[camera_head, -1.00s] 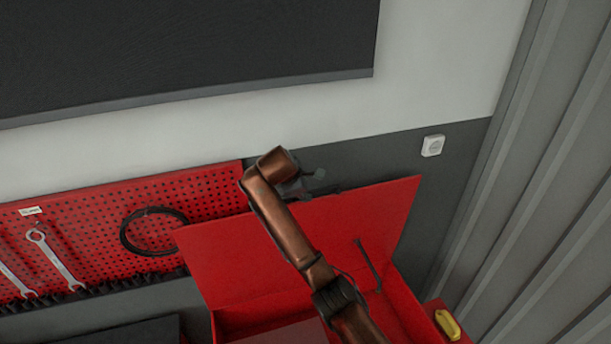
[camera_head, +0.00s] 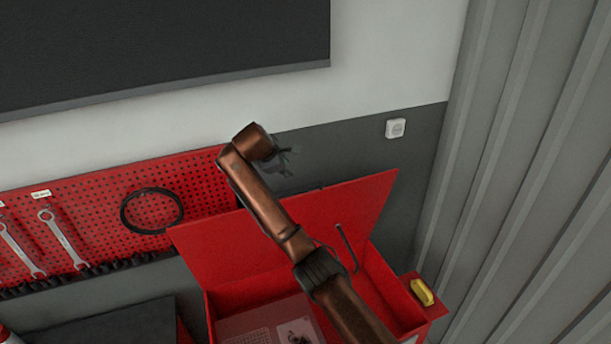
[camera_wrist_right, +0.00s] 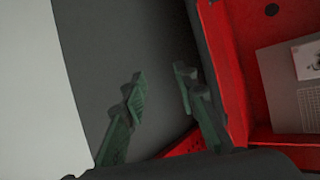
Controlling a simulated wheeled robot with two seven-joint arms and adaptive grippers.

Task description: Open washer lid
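The red washer lid (camera_head: 230,250) stands raised at the back of the red washer (camera_head: 400,300) in the head view, and the washer's inside shows. My brown right arm crosses in front of the lid. My right gripper (camera_head: 284,161) is above and behind the lid's top edge, small and partly hidden by the wrist. In the right wrist view the two green fingers of the right gripper (camera_wrist_right: 158,95) are apart with nothing between them. The washer's red wall (camera_wrist_right: 232,85) is to their right. My left gripper is not in view.
A red pegboard (camera_head: 90,215) with wrenches and a black coiled hose (camera_head: 152,211) is on the wall at left. A yellow object (camera_head: 422,292) sits on a red side shelf. A grey corrugated wall (camera_head: 520,190) stands at right.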

